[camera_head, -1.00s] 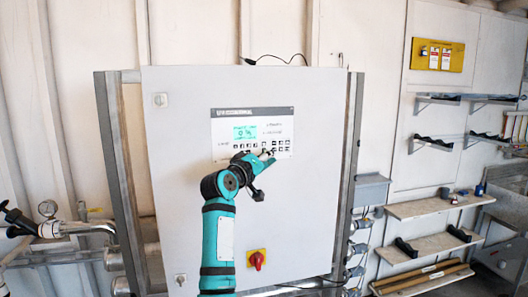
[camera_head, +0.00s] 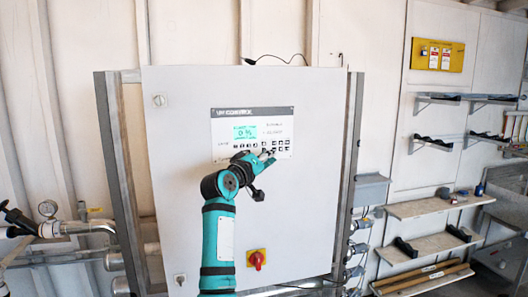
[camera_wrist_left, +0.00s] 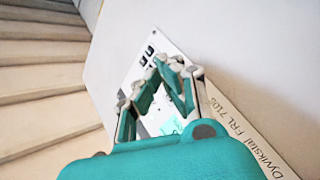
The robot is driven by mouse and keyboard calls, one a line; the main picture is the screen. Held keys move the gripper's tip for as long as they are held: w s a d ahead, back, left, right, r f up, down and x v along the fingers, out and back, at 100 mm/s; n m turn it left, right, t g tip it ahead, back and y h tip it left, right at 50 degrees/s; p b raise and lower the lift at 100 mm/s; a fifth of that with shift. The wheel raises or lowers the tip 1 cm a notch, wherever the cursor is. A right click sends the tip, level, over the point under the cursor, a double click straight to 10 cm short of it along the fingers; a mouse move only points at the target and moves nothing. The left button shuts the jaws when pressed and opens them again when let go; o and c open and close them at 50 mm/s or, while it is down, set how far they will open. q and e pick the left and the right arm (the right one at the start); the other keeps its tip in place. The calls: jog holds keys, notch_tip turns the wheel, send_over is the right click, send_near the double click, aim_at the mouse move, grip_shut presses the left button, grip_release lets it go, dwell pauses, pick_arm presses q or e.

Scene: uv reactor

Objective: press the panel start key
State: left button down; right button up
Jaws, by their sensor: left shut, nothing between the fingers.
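The control panel (camera_head: 225,125) is a light plate with a dark title strip, a lit cyan display (camera_head: 244,132) and rows of small dark keys (camera_head: 282,143). It sits on the front of a large grey cabinet (camera_head: 190,220). My left gripper (camera_head: 268,156) is shut and empty at the lower right part of the panel, by the key rows. It hides some keys, and I cannot tell whether it touches one. The left wrist view shows the gripper (camera_wrist_left: 172,66) over the panel plate (camera_wrist_left: 152,48), with a few dark keys beyond it. The key labels are too small to read.
A red rotary switch on a yellow plate (camera_head: 256,259) is low on the cabinet. Pipes with a gauge (camera_head: 48,208) are at the left. Shelves (camera_head: 435,208) and a yellow sign board (camera_head: 438,55) are on the right wall. The space before the cabinet's right side looks clear.

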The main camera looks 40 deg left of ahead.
dwell(0.3)
pick_arm(q)
jog(key=shift+w+a, duration=0.25)
jog(key=shift+a, duration=0.1)
jog(key=shift+w+a, duration=0.15)
dwell(0.5)
jog(key=shift+s+d+p, duration=0.4)
jog(key=shift+s+d, duration=0.05)
jog(key=shift+d, duration=0.1)
jog(key=shift+d, duration=0.1)
jog(key=s+d, duration=0.1)
jog(key=s+d+p, duration=0.1)
jog(key=s+d, duration=0.1)
jog(key=shift+s+d, duration=0.1)
jog(key=shift+d, duration=0.2)
dwell(0.9)
